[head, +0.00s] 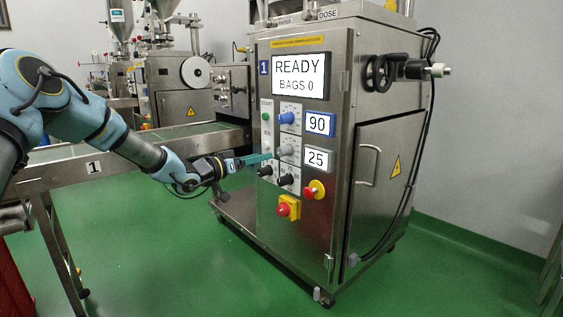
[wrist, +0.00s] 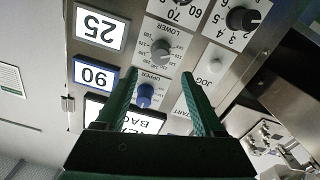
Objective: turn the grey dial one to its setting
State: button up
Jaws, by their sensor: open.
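The grey dial (head: 286,150) is on the front panel of machine 1, below the blue dial (head: 287,118) and beside a display (head: 319,158) reading 25. In the wrist view the picture is upside down; the grey dial (wrist: 160,50) sits by the word LOWER, just beyond my fingertips and roughly in line with the gap between them. My gripper (head: 268,156) has green fingers and reaches the panel from the left. In the wrist view my gripper (wrist: 159,76) is open with nothing between its tips; the blue dial (wrist: 146,92) shows behind the gap.
The screen (head: 299,76) reads READY, BAGS 0. Black knobs (head: 287,179), a red stop button (head: 315,190) and a yellow-red switch (head: 288,207) sit lower on the panel. A conveyor (head: 120,155) runs left of the machine. Green floor is free in front.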

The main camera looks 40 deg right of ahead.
aim_at(279, 151)
jog(key=d, duration=0.3)
jog(key=d+b, duration=0.1)
jog(key=d, duration=0.2)
jog(key=d+b, duration=0.1)
jog(key=d, duration=0.3)
jog(key=shift+s, duration=0.25)
grip_shut()
